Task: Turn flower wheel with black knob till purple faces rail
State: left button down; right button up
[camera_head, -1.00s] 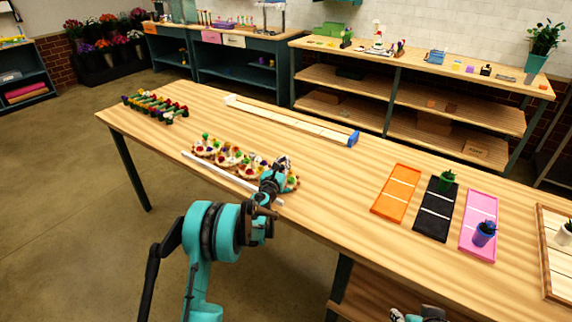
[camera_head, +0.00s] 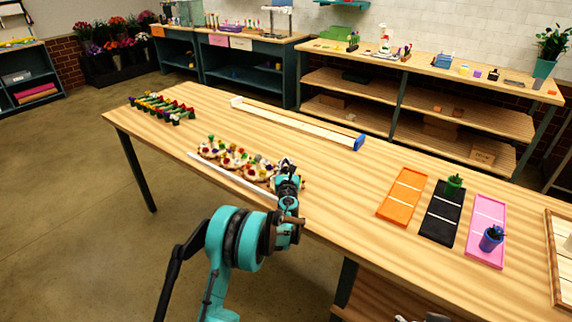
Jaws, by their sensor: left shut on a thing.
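Several round wooden flower wheels set with small coloured flowers stand in a row near the table's front edge. The left ones (camera_head: 211,149) show red, purple, green and white flowers. A white rail (camera_head: 232,177) runs along their front side. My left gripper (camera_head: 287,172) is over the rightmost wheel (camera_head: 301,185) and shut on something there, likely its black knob. The gripper covers the knob and most of that wheel, so I cannot tell which colour faces the rail. My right gripper (camera_head: 425,318) barely shows at the bottom edge.
A rack of coloured stems (camera_head: 163,108) lies at the far left. A long pale channel with a blue end (camera_head: 359,143) lies at the back. Orange (camera_head: 402,197), black (camera_head: 441,229) and pink (camera_head: 487,249) trays lie to the right, with pots on two. The middle is clear.

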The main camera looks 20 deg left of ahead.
pick_arm(q)
jog(key=c, duration=1.4)
grip_release()
jog(key=shift+o, duration=0.2)
jog(key=v, duration=1.2)
